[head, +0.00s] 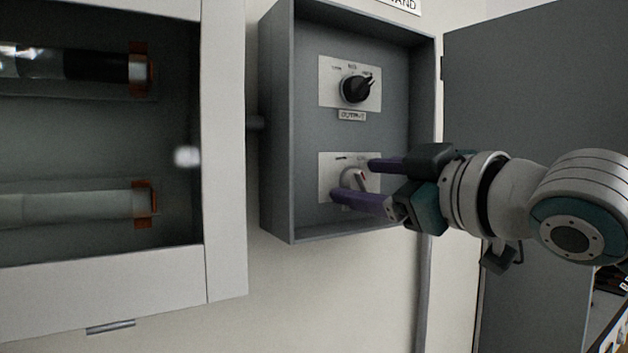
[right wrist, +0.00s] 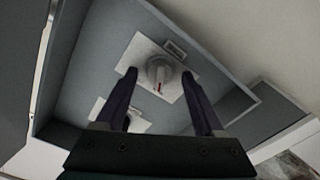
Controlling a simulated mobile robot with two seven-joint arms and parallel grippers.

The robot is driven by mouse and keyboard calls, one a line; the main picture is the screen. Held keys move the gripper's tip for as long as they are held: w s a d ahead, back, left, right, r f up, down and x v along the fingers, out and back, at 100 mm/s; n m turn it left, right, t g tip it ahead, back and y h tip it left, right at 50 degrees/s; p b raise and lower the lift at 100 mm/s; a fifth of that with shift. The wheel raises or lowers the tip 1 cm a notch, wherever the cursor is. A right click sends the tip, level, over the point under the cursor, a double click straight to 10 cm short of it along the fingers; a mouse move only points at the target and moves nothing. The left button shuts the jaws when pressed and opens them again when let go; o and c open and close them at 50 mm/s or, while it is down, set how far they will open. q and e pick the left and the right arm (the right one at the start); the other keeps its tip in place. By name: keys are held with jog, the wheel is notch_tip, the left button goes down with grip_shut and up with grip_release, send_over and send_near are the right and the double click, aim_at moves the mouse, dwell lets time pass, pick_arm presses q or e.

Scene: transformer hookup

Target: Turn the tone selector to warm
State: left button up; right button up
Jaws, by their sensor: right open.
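The lower selector knob (head: 353,179) is light grey with a red mark and sits on a pale plate in the grey wall box. I cannot read its labels in the head view; it is probably the tone selector. My right gripper (head: 352,180) is open, with its purple fingers above and below this knob. In the right wrist view the knob (right wrist: 159,74) shows between and just beyond the two fingertips (right wrist: 160,76), with a visible gap on each side. Its red mark points down there. My left gripper is not in view.
A black upper knob (head: 355,88) sits on its own plate above a small label reading OUTPUT. The box (head: 278,130) has raised walls, and its grey door (head: 540,90) hangs open at right. A framed cabinet (head: 225,150) with tubes stands left.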

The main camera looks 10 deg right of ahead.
jog(key=shift+s+d+f, duration=0.1)
jog(key=shift+s, duration=0.15)
jog(key=b+v, duration=0.6)
jog(key=v, duration=0.3)
jog(key=shift+s, duration=0.2)
